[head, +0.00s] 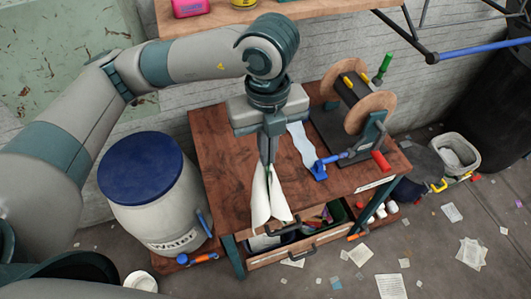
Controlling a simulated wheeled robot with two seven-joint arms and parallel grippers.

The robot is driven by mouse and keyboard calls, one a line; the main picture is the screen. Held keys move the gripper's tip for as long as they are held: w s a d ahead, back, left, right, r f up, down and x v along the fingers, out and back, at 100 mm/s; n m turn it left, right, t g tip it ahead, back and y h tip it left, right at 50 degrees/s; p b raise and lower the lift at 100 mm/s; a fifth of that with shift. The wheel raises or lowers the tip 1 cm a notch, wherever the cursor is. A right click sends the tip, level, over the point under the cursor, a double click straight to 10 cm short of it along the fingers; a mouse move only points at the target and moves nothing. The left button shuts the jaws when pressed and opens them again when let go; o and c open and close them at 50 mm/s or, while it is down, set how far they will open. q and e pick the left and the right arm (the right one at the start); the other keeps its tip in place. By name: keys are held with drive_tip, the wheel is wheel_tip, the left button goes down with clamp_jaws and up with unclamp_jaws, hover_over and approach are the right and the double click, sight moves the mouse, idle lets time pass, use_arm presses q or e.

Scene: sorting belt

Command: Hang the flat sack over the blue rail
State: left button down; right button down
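My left gripper (267,158) points down over the wooden table and looks shut on a white flat sack (260,202). The sack hangs folded in two narrow flaps from the fingertips, near the table's front edge. The blue rail (484,47) is at the upper right, well away from the gripper, with a dark bracket at its left end. Nothing is seen hanging on the rail. My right gripper is not in view.
The wooden table (220,160) carries a wheel device (371,112) with a blue clamp and red handle. An open drawer (290,252) is below. A white barrel (155,215) with a blue lid stands left. A bin (455,155) and litter lie right.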

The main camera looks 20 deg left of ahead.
use_arm(q)
drive_tip(key=s+d+r, duration=0.2)
drive_tip(key=s+r, duration=0.1)
drive_tip(key=r, duration=0.6)
drive_tip(key=shift+r, duration=0.25)
idle(0.8)
drive_tip(key=shift+w, duration=0.15)
idle(0.3)
